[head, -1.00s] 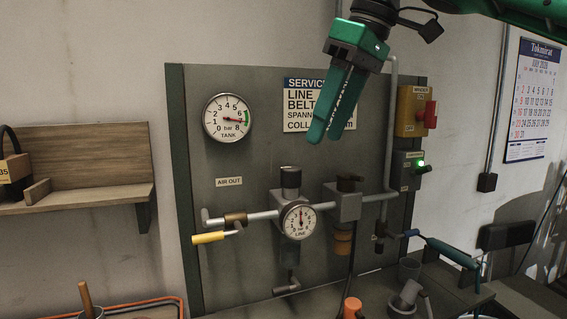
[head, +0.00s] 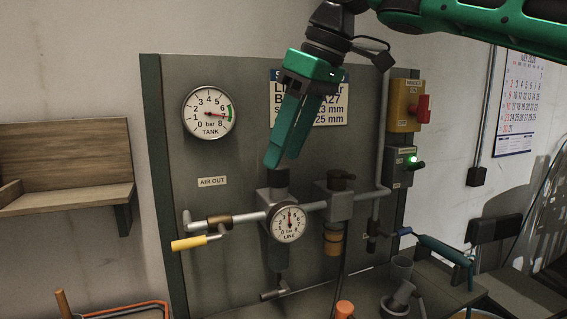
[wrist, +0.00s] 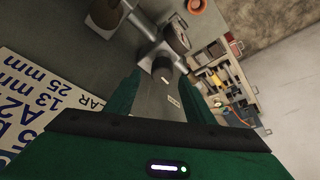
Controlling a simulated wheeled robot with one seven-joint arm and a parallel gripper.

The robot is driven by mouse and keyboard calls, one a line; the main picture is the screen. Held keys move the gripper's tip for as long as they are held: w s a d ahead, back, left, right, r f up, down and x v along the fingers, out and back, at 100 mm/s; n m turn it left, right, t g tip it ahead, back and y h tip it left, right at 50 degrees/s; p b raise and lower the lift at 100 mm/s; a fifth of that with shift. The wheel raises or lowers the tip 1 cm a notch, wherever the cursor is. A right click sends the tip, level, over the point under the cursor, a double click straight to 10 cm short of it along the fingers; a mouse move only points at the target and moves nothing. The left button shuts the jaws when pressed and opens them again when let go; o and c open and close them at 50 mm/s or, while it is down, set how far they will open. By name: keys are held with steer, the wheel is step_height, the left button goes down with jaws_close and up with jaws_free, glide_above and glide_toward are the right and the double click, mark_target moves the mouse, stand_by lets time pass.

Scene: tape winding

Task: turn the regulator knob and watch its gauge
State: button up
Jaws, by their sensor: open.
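The regulator knob (head: 277,182) is a dark cylinder on top of the grey regulator body on the panel. Its round white LINE gauge (head: 289,223) sits on the body's front, with its needle pointing about straight up, near 3 bar. My gripper (head: 281,161) is tilted downward with its two green fingers apart and empty. In the head view the fingertips appear just above the knob and partly overlap its top edge; I see no clear contact.
A TANK gauge (head: 209,112) is at upper left. A yellow-handled lever (head: 189,243) sticks out below left. A second black knob (head: 341,181) stands right of the regulator. A red switch (head: 422,109) and green lamp (head: 412,159) are farther right. A wooden shelf (head: 70,168) is left.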

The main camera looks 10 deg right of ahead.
mark_target(279, 175)
steer(key=shift+x, duration=1.35)
steer(key=c, duration=1.1)
